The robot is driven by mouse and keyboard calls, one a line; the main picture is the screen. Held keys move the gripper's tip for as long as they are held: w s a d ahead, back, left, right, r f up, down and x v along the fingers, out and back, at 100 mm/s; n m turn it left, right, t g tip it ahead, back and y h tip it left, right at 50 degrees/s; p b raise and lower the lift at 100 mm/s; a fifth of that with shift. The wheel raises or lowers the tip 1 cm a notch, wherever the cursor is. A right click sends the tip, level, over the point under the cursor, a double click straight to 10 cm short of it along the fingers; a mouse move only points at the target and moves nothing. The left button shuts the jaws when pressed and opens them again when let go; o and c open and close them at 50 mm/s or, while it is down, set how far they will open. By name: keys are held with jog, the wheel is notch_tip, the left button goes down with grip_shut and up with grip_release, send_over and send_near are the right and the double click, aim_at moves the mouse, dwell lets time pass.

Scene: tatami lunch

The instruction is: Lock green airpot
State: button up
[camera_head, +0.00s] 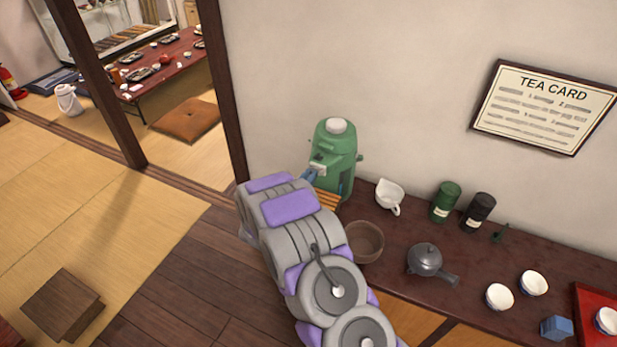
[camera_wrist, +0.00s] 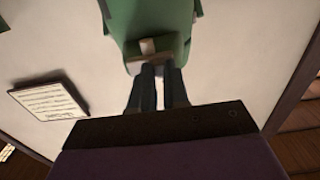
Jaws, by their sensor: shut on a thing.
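The green airpot (camera_head: 335,150) stands upright at the left end of the dark counter, against the wall, with a round white knob (camera_head: 337,125) on top. My gripper (camera_head: 311,175) is at its front left, mostly hidden behind my arm. In the wrist view the green airpot (camera_wrist: 170,18) fills the top, with a small pale part (camera_wrist: 148,47) on its front. My gripper (camera_wrist: 160,72) has its two dark fingers close together at this part and is shut on it. The exact contact is hidden in shadow.
On the counter (camera_head: 460,297), right of the airpot, are a white spouted cup (camera_head: 389,195), a brown bowl (camera_head: 364,241), a green canister (camera_head: 446,202), a black canister (camera_head: 478,212) and a dark teapot (camera_head: 425,260). A tea card (camera_head: 545,106) hangs on the wall.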

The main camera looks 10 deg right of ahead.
aim_at(323, 172)
jog(key=shift+d, duration=0.15)
grip_shut()
jog(key=shift+s+d+r, duration=0.1)
jog(key=shift+s+d, duration=0.3)
jog(key=shift+d, duration=0.2)
jog(key=shift+s+d, duration=0.4)
jog(key=shift+d, duration=0.15)
jog(key=o, duration=0.5)
grip_release()
jog(key=shift+w, duration=0.1)
jog(key=shift+o, duration=1)
jog(key=shift+a, duration=0.1)
jog(key=shift+a+p, duration=0.1)
jog(key=shift+p, duration=0.2)
jog(key=p+v, duration=0.2)
jog(key=v, duration=1.5)
